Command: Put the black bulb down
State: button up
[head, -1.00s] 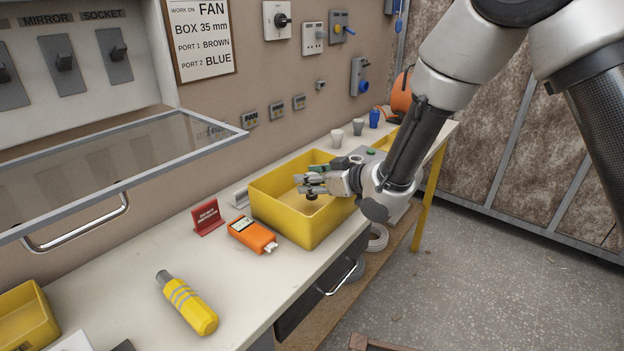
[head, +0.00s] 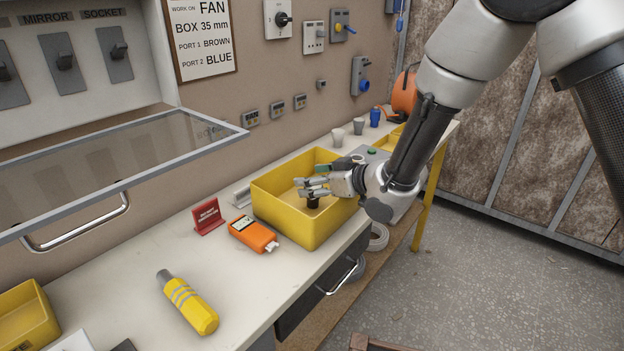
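My gripper (head: 312,187) is inside the top of the yellow bin (head: 285,217), pointing left, with its arm coming in from the right. A small dark thing, which looks like the black bulb (head: 313,203), shows just below the fingers, over the bin's floor. The fingers hide its upper part. I cannot tell whether it touches the floor of the bin or whether the fingers still grip it.
An orange meter (head: 253,234) and a red sign (head: 207,217) stand left of the bin. A yellow torch-like tool (head: 188,303) lies nearer on the worktop (head: 130,275). Cups (head: 358,126) stand behind. A glass-fronted cabinet door (head: 125,165) juts out at left.

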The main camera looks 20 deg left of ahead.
jog(key=v, duration=1.1)
jog(key=shift+r, duration=0.3)
jog(key=shift+d, duration=0.1)
dwell(1.2)
